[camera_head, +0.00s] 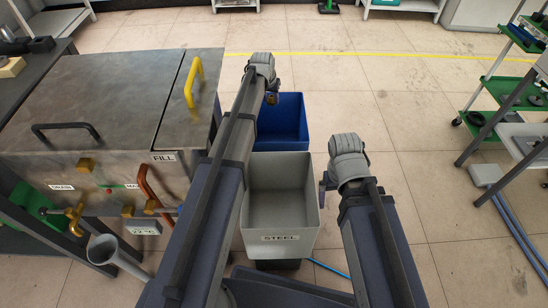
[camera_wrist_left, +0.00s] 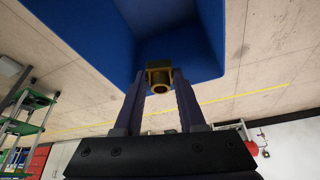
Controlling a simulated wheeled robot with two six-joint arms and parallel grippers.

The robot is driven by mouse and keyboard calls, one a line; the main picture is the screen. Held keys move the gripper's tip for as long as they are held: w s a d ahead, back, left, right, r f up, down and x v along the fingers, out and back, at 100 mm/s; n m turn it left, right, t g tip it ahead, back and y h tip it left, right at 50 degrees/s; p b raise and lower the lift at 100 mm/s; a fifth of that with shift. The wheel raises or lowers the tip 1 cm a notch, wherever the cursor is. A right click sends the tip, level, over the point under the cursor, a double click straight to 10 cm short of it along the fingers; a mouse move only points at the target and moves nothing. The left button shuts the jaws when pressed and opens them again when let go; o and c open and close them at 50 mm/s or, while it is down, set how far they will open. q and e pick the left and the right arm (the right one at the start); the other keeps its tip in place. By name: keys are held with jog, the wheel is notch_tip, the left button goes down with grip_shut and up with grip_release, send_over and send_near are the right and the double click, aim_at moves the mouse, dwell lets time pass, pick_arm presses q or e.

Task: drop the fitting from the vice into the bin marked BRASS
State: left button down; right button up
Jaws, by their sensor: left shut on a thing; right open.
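My left gripper (camera_head: 271,97) is at the far left corner of the blue bin (camera_head: 287,128), shut on the fitting. The brass fitting (camera_wrist_left: 160,82), with a squarish collar and a round open end, sits between the two fingertips in the left wrist view. The blue bin also shows there (camera_wrist_left: 140,25), behind and beyond the fitting. No marking shows on the blue bin; its near side is hidden behind the grey bin. My right gripper (camera_head: 325,188) is open beside the grey bin's right edge, its fingers mostly hidden. I cannot make out the vice.
The grey bin (camera_head: 312,205) marked STEEL stands in front of the blue bin. A metal tank (camera_head: 110,95) with a yellow handle stands at the left. A green shelf cart (camera_head: 490,115) stands at the right. The floor behind the blue bin is clear.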

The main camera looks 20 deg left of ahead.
pick_arm(q)
jog(key=shift+f+b, duration=0.3)
jog(key=shift+f, duration=0.4)
pick_arm(e)
jog(key=shift+f, duration=0.6)
pick_arm(q)
jog(key=shift+r, duration=0.1)
jog(key=shift+c, duration=2.1)
grip_release()
jog(key=p+v, duration=0.7)
jog(key=v, duration=0.1)
pick_arm(e)
notch_tip(320, 180, up, 7)
jog(key=shift+r, duration=0.15)
pick_arm(q)
jog(key=shift+f, duration=0.2)
